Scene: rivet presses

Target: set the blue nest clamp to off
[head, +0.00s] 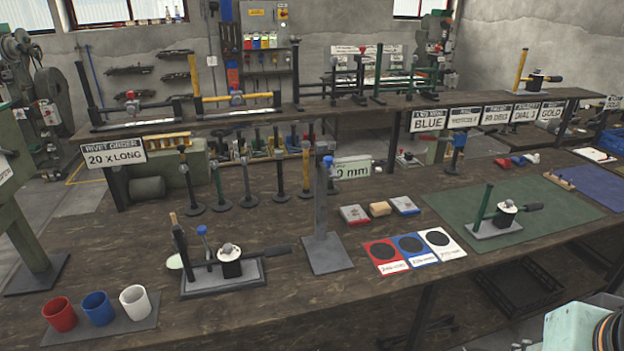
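A clamp fixture (230,262) stands at the front left of the bench on a grey plate. It has a white round body, a black handle lying to the right, a dark upright lever, and a small post with a blue knob (202,230). A similar fixture with a green lever (505,212) stands on the green mat to the right. My gripper is not in view; only a pale green and black part of my body shows at the bottom right corner.
Red, blue and white cups (97,307) stand at the front left edge. A tall grey post (325,220) rises right of the clamp fixture. Coloured cards (412,247) lie between it and the green mat (560,208).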

